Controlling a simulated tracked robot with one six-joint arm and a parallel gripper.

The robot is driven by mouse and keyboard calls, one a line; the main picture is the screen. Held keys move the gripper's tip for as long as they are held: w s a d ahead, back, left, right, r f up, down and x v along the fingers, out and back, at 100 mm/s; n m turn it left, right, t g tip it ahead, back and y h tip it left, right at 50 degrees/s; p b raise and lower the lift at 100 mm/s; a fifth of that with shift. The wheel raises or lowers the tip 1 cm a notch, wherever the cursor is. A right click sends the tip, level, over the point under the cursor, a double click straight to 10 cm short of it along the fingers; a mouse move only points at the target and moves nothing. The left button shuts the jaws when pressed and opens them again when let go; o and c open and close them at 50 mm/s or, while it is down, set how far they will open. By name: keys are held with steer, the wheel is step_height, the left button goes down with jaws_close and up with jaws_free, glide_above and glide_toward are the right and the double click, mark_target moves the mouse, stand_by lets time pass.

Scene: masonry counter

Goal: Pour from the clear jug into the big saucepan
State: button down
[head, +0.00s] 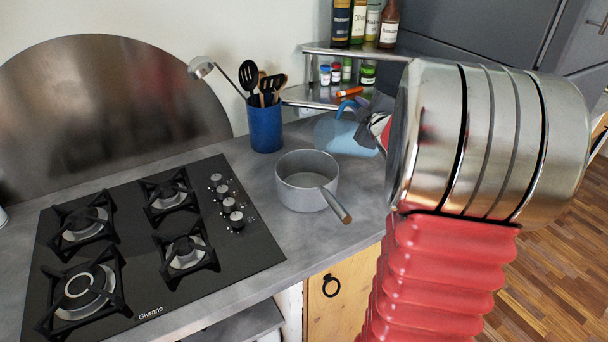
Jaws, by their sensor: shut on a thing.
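The clear jug (343,136) is see-through with a bluish tint and shows behind and to the right of the saucepan. My gripper (364,112) is at the jug's upper right side and is shut on it; my own arm hides much of the gripper and part of the jug. I cannot tell whether the jug touches the counter, and its contents do not show clearly. The big saucepan (296,196) is grey with a wooden-ended handle pointing to the front right. It stands upright on the counter, apart from the jug, and its visible inside looks empty.
A black gas hob (130,270) lies to the left of the saucepan. A blue utensil pot (265,130) with ladle and spatulas stands behind it. A corner shelf (310,97) with bottles and small jars is at the back. The counter's front edge is close to the saucepan.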

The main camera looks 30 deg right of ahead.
mark_target(347, 103)
steer(key=shift+a+r+n+p, duration=0.25)
steer(key=shift+a+n+p, duration=0.25)
steer(key=shift+a, duration=0.1)
stand_by(1.8)
steer(key=shift+w+a+r+n+t+h+p, duration=0.15)
steer(key=shift+a+r+n+p, duration=0.1)
steer(key=shift+a+p, duration=0.25)
steer(key=shift+s+a+r+n+t+h+p, duration=0.1)
steer(key=shift+a+r+n+p, duration=0.2)
steer(key=shift+a, duration=0.35)
steer(key=shift+w+a+r+n+t+h+p, duration=0.15)
steer(key=shift+a+r+n+p, duration=0.15)
steer(key=shift+a, duration=0.3)
stand_by(3.8)
